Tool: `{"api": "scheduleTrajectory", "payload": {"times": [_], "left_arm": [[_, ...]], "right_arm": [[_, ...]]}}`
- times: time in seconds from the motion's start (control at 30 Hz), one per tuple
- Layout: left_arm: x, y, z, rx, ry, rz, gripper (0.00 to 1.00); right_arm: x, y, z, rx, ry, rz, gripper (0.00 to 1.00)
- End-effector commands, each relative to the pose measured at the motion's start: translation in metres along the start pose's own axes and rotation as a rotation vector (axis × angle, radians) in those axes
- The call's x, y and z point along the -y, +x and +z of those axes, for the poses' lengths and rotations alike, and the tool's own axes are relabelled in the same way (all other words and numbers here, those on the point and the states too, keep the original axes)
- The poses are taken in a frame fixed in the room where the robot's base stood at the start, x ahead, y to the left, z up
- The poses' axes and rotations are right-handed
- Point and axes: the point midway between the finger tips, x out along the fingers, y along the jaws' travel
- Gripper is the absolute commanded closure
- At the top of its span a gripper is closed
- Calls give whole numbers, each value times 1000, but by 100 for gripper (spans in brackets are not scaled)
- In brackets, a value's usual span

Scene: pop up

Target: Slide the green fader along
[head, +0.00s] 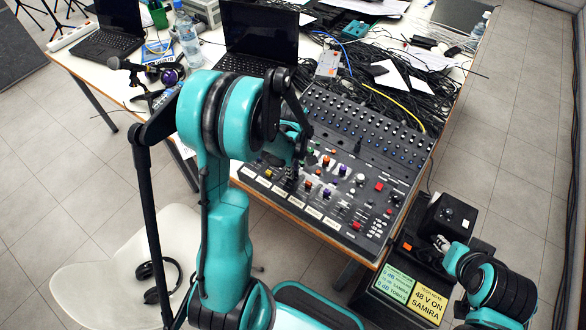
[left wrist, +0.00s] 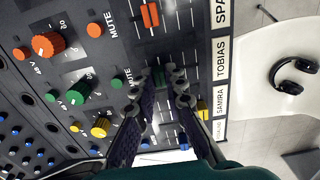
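The green fader (left wrist: 158,75) sits on the mixing console between the orange fader (left wrist: 150,16) and the lower channels. In the left wrist view my left gripper (left wrist: 160,77) has its fingertips on both sides of the green cap, with almost no gap. It looks shut on it. In the head view my left gripper (head: 292,170) is at the front left of the console (head: 335,150), and my arm hides the fader there. My right gripper (head: 440,243) is low at the right, beside the console; its fingers are too small to read.
Colored knobs surround the fader, including a green knob (left wrist: 74,97) and a yellow knob (left wrist: 100,127). A blue fader (left wrist: 184,141) lies close to the fingers. Cables and a laptop (head: 258,38) fill the table behind. A white chair (head: 110,275) stands in front.

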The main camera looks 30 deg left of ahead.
Motion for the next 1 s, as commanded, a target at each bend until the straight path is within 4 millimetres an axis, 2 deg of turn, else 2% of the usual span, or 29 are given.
{"api": "scheduleTrajectory", "payload": {"times": [0.27, 0.87, 0.9, 0.97, 1.0], "left_arm": [[5, -2, -1, -1, -1, 0, 100], [45, -2, -1, -2, 0, 0, 100], [45, -2, -1, -2, 0, 0, 84], [45, -2, -1, -1, 0, 0, 68], [45, -2, 0, -1, 0, 0, 65]], "right_arm": [[0, 0, 0, 0, 0, 0, 65], [0, 4, 3, 0, 0, 0, 65], [0, 4, 3, 0, 0, 0, 65], [0, 4, 3, 0, 0, 0, 65], [0, 4, 3, 0, 0, 0, 65]]}}
